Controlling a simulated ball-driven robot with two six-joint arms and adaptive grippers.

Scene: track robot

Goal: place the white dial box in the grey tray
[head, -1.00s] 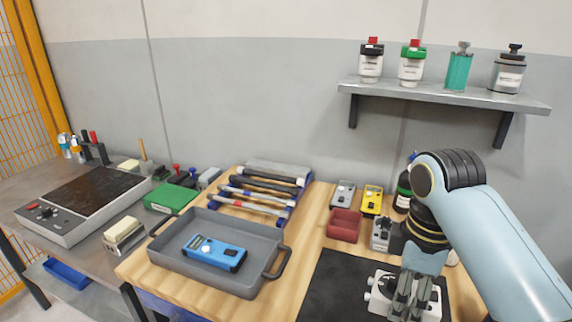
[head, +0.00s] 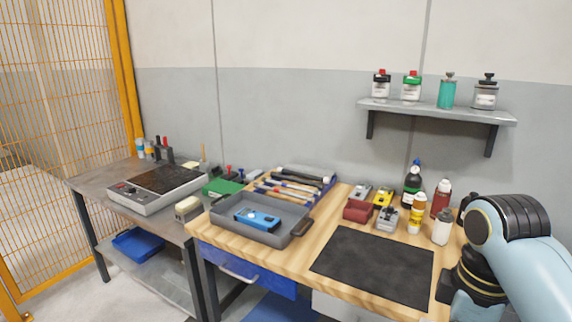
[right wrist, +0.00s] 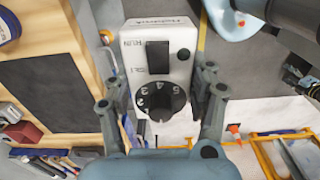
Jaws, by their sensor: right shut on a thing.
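The white dial box (right wrist: 158,45) is held in my right gripper (right wrist: 160,92), seen in the right wrist view. It has a black dial, a black rocker switch and a small black button. The fingers are shut on its two sides. In the head view my right arm comes in at the right edge, and its gripper and the box are below the picture. The grey tray (head: 240,237) stands on the left part of the wooden bench, with a blue meter (head: 257,220) in it. My left gripper is not in view.
A bare black mat (head: 375,265) lies at the bench front. Hammers (head: 290,188) lie behind the tray. A shelf (head: 437,107) hangs on the wall.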

